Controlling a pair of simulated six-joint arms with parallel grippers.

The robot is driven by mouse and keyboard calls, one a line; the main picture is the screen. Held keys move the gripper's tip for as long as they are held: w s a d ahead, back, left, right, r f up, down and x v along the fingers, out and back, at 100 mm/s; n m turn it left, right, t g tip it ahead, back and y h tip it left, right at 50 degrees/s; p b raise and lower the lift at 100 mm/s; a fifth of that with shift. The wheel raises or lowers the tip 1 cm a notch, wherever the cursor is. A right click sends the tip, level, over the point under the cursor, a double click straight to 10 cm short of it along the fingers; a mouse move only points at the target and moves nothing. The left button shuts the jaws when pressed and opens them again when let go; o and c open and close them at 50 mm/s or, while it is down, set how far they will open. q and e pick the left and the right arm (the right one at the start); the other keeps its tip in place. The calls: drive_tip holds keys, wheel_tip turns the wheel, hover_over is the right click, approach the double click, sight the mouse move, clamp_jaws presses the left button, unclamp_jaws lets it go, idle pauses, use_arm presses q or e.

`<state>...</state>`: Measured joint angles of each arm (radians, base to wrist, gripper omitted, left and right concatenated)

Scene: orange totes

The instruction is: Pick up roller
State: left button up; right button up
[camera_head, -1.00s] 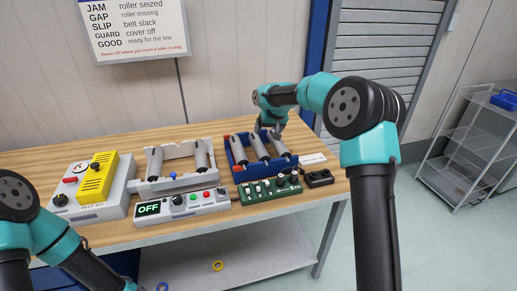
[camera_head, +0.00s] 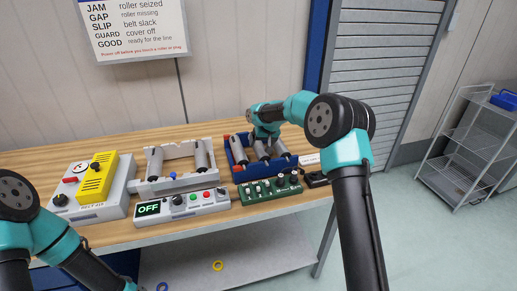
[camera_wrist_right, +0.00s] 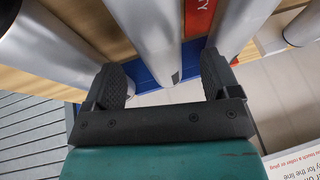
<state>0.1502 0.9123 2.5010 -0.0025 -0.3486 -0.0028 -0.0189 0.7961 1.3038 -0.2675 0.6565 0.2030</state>
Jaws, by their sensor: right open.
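A blue tray (camera_head: 284,165) on the bench holds several grey rollers. My right gripper (camera_head: 265,140) is over this tray, above its middle roller. In the right wrist view my right gripper (camera_wrist_right: 165,76) is open. The middle roller (camera_wrist_right: 150,35) lies between the fingers in that picture, with another roller (camera_wrist_right: 60,35) to the left and one (camera_wrist_right: 235,22) to the right. I cannot tell whether the fingers touch the middle roller. A white frame left of the tray holds a left roller (camera_head: 155,162) and a right roller (camera_head: 200,156). My left gripper is out of view.
An OFF control panel (camera_head: 180,205) stands before the white frame (camera_head: 176,184). A green panel (camera_head: 262,190) stands before the blue tray. A grey unit with a yellow cover (camera_head: 95,178) is at the left. A wire shelf (camera_head: 468,150) stands at the right.

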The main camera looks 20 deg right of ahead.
sight(260, 144)
drive_tip(key=shift+x, duration=2.35)
drive_tip(key=shift+c, duration=0.5)
drive_tip(key=shift+r, duration=0.1)
drive_tip(key=c, duration=1.2)
drive_tip(key=shift+o, duration=0.2)
drive_tip(key=shift+r, duration=0.1)
wheel_tip(260, 144, up, 10)
drive_tip(key=shift+f, duration=0.1)
